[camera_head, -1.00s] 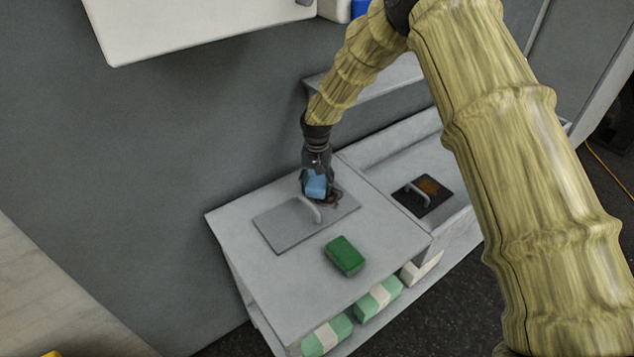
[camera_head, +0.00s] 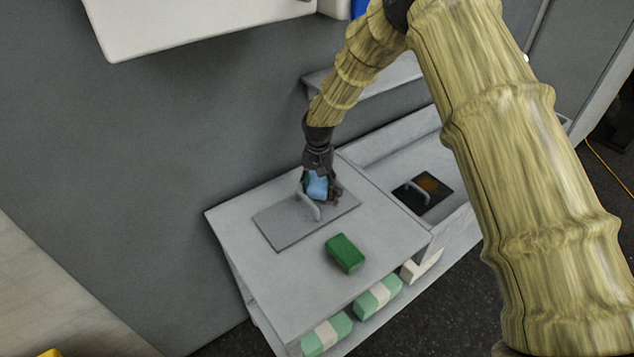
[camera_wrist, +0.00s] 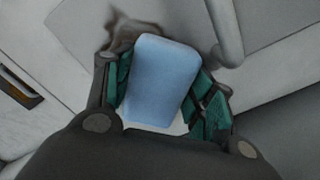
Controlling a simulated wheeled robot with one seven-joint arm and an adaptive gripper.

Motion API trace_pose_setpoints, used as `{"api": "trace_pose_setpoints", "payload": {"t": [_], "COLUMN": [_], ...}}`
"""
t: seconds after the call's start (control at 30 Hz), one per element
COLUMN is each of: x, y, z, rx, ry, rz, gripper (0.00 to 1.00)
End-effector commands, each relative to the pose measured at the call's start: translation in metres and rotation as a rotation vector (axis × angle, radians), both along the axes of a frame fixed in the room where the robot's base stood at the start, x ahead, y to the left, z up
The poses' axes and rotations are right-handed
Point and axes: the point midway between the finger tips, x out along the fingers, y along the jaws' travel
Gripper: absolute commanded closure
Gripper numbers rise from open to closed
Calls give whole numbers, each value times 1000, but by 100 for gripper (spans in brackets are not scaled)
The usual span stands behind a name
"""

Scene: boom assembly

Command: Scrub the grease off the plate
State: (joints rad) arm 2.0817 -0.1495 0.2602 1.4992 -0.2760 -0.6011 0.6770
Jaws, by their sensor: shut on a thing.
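My gripper (camera_head: 320,186) is shut on a light blue block (camera_head: 317,185), which looks like a sponge. The block fills the space between the fingers in the wrist view (camera_wrist: 160,80). It is at the plate's far right end; I cannot tell for sure whether it touches the surface. The grey plate (camera_head: 285,226) lies flat on the cabinet top and has a raised handle (camera_head: 308,206). A dark brown grease smear (camera_wrist: 122,38) shows on the plate beside the block in the wrist view, partly hidden by the block and fingers.
A green block (camera_head: 345,253) lies on the cabinet top (camera_head: 385,240) in front of the plate. A dark plate with a handle and an orange-brown patch (camera_head: 428,190) lies in the recess at right. Wrapped green packs (camera_head: 378,297) sit on the shelf below. A white overhang (camera_head: 200,25) is above.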

Motion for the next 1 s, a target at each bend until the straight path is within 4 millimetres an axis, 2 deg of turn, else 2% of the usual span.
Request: {"api": "trace_pose_setpoints", "payload": {"t": [1.0], "x": [-46], "y": [-33], "z": [1], "rx": [0], "ry": [0], "rz": [-1], "gripper": [64]}}
